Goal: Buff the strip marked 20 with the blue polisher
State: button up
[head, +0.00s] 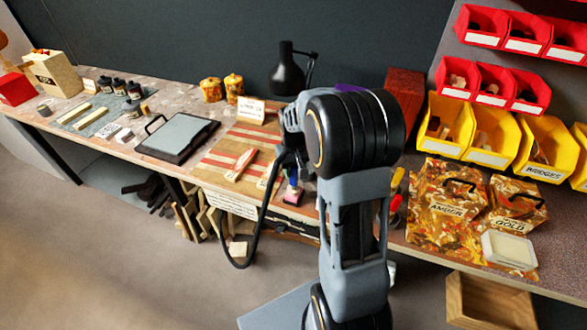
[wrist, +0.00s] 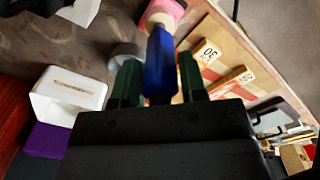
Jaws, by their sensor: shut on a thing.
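My gripper (wrist: 158,75) is shut on the blue polisher (wrist: 160,62), with a green finger on each side of its blue handle. The polisher's pink end (wrist: 163,14) points away from the jaws. In the head view the blue polisher (head: 293,182) hangs below my wrist near the bench's front edge, its pink end lowest. Two pale wooden strips lie on the striped board, to the right of the polisher in the wrist view. One strip (wrist: 204,54) seems to be marked 30. The other strip (wrist: 232,82) has a mark too small to read surely.
The red-striped board (head: 222,160) lies mid-bench, with a small sign (head: 251,110) behind it. A dark tray (head: 178,136) is left of it. A black lamp (head: 287,75) stands behind. Yellow bins (head: 492,138) and patterned boxes (head: 446,197) are at right.

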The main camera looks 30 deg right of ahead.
jog(key=shift+r+p, duration=2.7)
jog(key=shift+r, duration=0.75)
